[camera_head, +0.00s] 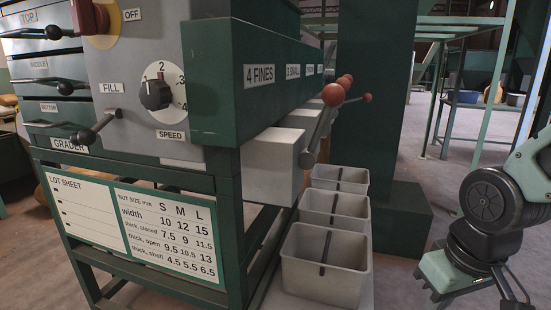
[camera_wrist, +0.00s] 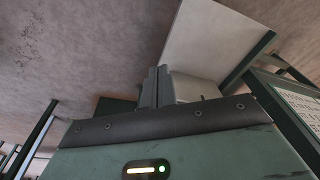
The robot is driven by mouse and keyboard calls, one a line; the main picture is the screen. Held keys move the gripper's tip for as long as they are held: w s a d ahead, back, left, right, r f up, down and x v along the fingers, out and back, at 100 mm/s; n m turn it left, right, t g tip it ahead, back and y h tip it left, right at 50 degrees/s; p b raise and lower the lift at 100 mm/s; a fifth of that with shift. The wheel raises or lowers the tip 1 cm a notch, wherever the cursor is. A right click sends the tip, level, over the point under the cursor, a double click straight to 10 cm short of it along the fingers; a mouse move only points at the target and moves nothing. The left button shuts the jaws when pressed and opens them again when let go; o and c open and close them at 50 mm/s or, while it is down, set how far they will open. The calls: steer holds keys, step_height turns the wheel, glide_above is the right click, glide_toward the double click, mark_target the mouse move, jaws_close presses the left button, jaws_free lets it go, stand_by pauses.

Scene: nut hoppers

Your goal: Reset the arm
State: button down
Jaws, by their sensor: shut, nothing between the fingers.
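My arm (camera_head: 488,205) hangs at the right edge of the head view, folded downward. It is clear of the grader and the bins. In the wrist view the fingers of my gripper (camera_wrist: 156,88) are together and empty. No nut or other object shows at the fingertips. The fingertips are hard to make out in the head view. The green grader (camera_head: 280,75) fills the left and middle of the head view.
Three open grey bins (camera_head: 325,275) stand in a row beside the grader, below white chutes (camera_head: 274,165). Red-knobbed levers (camera_head: 333,95) jut out above them. A dark green post (camera_head: 383,120) rises behind. Bare floor (camera_head: 400,285) lies between the bins and my arm.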

steer(key=s+a+r+n+g, duration=0.2)
steer(key=s+a+n, duration=0.4)
steer(key=s+a, duration=0.5)
step_height(320, 180, up, 34)
steer(key=p, duration=3.4)
steer(key=shift+w+m, duration=0.3)
steer(key=shift+m, duration=0.1)
steer(key=shift+d+f, duration=0.1)
steer(key=shift+f, duration=0.05)
